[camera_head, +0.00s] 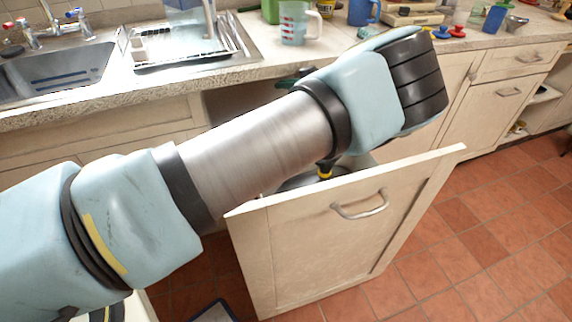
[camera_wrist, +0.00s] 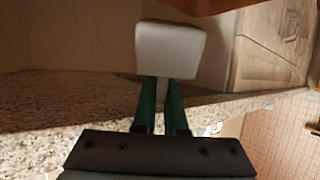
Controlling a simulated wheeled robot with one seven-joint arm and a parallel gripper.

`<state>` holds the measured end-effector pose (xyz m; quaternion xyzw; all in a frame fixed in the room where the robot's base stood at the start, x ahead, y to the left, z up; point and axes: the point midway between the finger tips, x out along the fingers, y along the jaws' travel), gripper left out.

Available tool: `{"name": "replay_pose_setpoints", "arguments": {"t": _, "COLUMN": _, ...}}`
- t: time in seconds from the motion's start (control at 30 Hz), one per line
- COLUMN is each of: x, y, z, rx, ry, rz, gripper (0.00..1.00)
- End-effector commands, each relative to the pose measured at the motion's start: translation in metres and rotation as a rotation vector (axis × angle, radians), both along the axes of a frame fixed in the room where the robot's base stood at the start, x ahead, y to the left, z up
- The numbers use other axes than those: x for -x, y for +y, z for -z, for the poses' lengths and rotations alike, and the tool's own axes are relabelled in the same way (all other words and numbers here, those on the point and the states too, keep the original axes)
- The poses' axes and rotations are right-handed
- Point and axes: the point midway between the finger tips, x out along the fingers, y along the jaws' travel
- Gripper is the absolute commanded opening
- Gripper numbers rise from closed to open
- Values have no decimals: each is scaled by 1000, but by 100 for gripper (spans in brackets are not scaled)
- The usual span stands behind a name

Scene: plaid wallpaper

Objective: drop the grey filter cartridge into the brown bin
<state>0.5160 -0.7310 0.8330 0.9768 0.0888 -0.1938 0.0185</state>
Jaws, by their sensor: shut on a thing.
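In the wrist view my gripper (camera_wrist: 161,84) has two green fingers, closed on the narrow part of a pale grey block, the filter cartridge (camera_wrist: 168,50). The cartridge's wide end sticks out beyond the fingertips. A brown surface (camera_wrist: 205,5) crosses the top edge of the wrist view, just beyond the cartridge; it may be the brown bin, but too little shows to be sure. In the head view my arm hides the cartridge, and no brown bin can be made out there.
A pulled-out cabinet front (camera_head: 335,220) with a metal handle stands under my arm. The speckled counter (camera_head: 75,112) runs behind it, with a sink (camera_head: 55,75), a dish rack (camera_head: 190,45) and a measuring jug (camera_head: 296,22). Tiled floor (camera_head: 480,230) is clear at the right.

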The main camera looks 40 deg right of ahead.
Motion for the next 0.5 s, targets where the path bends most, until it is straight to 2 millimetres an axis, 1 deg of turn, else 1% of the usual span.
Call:
{"name": "replay_pose_setpoints", "arguments": {"t": 0.03, "x": 4, "y": -8, "z": -4, "rx": 3, "ry": 2, "rz": 11, "gripper": 0}}
{"name": "replay_pose_setpoints", "arguments": {"t": 0.1, "x": 8, "y": -14, "z": -9, "rx": 1, "ry": 1, "rz": 20, "gripper": 0}}
{"name": "replay_pose_setpoints", "arguments": {"t": 0.23, "x": 12, "y": -19, "z": -13, "rx": -1, "ry": 0, "rz": 29, "gripper": 0}}
{"name": "replay_pose_setpoints", "arguments": {"t": 0.37, "x": 13, "y": -20, "z": -9, "rx": -3, "ry": 0, "rz": 30, "gripper": 0}}
{"name": "replay_pose_setpoints", "arguments": {"t": 0.5, "x": 12, "y": -20, "z": 2, "rx": -4, "ry": 1, "rz": 31, "gripper": 0}}
